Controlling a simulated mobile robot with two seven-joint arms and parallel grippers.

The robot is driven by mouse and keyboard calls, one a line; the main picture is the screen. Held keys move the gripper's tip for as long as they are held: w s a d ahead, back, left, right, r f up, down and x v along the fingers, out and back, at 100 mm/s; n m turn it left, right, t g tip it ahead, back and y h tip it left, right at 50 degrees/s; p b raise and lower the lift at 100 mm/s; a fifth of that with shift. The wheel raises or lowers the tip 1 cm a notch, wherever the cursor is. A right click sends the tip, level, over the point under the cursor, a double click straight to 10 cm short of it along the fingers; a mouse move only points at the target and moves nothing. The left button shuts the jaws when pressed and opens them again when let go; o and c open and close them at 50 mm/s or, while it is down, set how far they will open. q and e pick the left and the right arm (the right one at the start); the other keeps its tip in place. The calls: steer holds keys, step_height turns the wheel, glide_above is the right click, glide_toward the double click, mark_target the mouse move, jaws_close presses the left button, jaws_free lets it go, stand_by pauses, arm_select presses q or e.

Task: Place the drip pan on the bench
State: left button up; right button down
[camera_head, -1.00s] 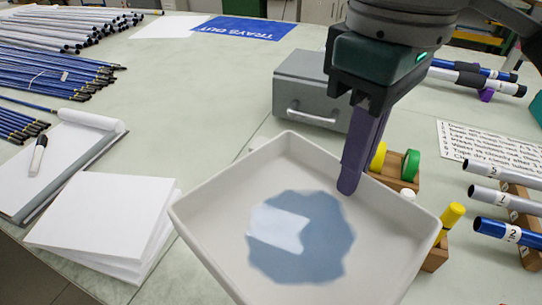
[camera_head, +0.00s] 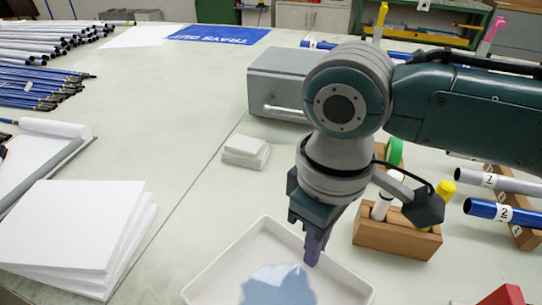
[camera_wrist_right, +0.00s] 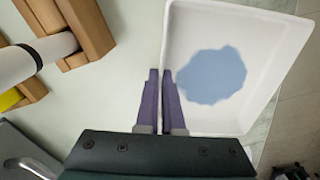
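The drip pan (camera_head: 228,268) is a shallow white square tray with a blue-grey liquid patch (camera_head: 278,286) inside. It is at the bottom of the head view, cut off by the frame, and at the upper right of the right wrist view (camera_wrist_right: 262,38). My right gripper (camera_head: 314,248) is at the pan's rim. In the right wrist view its purple fingers (camera_wrist_right: 160,72) are close together with the pan's wall between them. The pan is over the near part of the pale green bench (camera_head: 205,150); I cannot tell whether it touches. My left gripper is not in view.
A wooden block (camera_head: 392,236) with a white and a yellow-capped bottle stands close right of the pan. White sheets (camera_head: 70,230) are stacked at left, small white pads (camera_head: 246,150) behind, a grey box (camera_head: 280,85) farther back. Numbered tubes (camera_head: 505,213) lie at right.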

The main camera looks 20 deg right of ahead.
steer(key=c, duration=1.5)
jaws_free()
steer(key=shift+f, duration=0.1)
steer(key=o, duration=0.4)
steer(key=shift+o, duration=0.2)
step_height(320, 180, up, 12)
steer(key=p, duration=0.3)
steer(key=y, duration=0.2)
glide_above(291, 301)
step_height(291, 301, down, 2)
steer(key=s+d+f+m+t+h, duration=0.1)
steer(key=s+d+m+t, duration=0.2)
steer(key=s+d, duration=0.6)
steer(key=shift+s+d+f+m+t+h, duration=0.2)
steer(key=shift+d+f+m+t+h, duration=0.15)
steer(key=shift+d+m, duration=0.5)
